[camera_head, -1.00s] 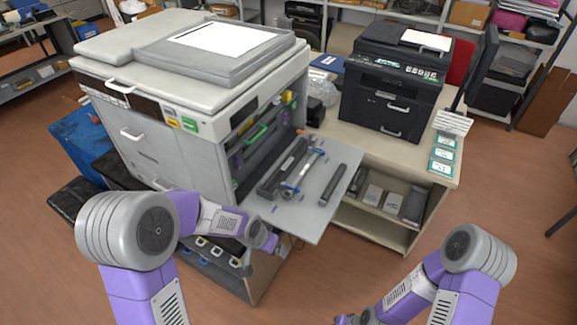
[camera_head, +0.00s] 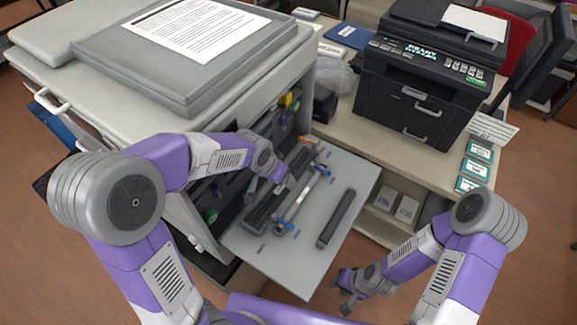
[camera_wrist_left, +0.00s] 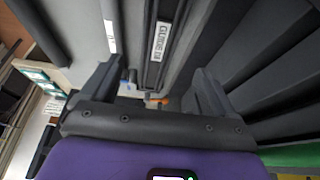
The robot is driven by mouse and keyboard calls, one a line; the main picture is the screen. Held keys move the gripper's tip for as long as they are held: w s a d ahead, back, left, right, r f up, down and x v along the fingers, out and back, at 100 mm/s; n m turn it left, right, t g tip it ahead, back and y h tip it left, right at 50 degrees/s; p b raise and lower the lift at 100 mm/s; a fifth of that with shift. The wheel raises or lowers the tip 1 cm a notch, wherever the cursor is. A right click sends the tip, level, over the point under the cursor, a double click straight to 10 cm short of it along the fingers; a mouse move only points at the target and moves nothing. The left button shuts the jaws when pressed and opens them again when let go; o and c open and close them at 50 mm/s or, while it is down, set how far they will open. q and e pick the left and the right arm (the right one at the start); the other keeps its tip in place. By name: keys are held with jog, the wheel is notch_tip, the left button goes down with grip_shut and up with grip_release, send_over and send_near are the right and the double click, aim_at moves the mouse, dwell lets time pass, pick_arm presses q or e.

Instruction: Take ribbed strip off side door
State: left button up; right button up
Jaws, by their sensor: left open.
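The side door (camera_head: 318,257) of the big copier is folded down flat like a shelf. A long dark grooved strip (camera_head: 264,212), which seems to be the ribbed strip, lies on it near the copier. The left wrist view shows a dark grooved length with a white label (camera_wrist_left: 161,42) reading something like "GUIDE". My left gripper (camera_head: 284,182) is over this strip. Its two fingers (camera_wrist_left: 150,88) are apart, with the strip beyond and between them; contact cannot be told. My right gripper (camera_head: 346,292) hangs low in front of the door, fingers apart and empty.
A pale rod with blue ends (camera_head: 304,198) lies close beside the dark strip. A dark bar (camera_head: 337,218) lies farther right on the door. The copier's open side (camera_head: 232,190) borders the door on the left. A black printer (camera_head: 418,85) stands on the table behind.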

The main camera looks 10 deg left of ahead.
aim_at(280, 188)
pick_arm(q)
jog(key=shift+f, duration=0.4)
jog(key=x, duration=0.1)
jog(key=b+x, duration=0.1)
jog(key=x, duration=0.3)
jog(key=shift+s+f, duration=0.35)
jog(key=shift+w+f, duration=0.2)
jog(key=shift+f, duration=0.2)
jog(key=c, duration=1.2)
jog(key=shift+r, duration=0.2)
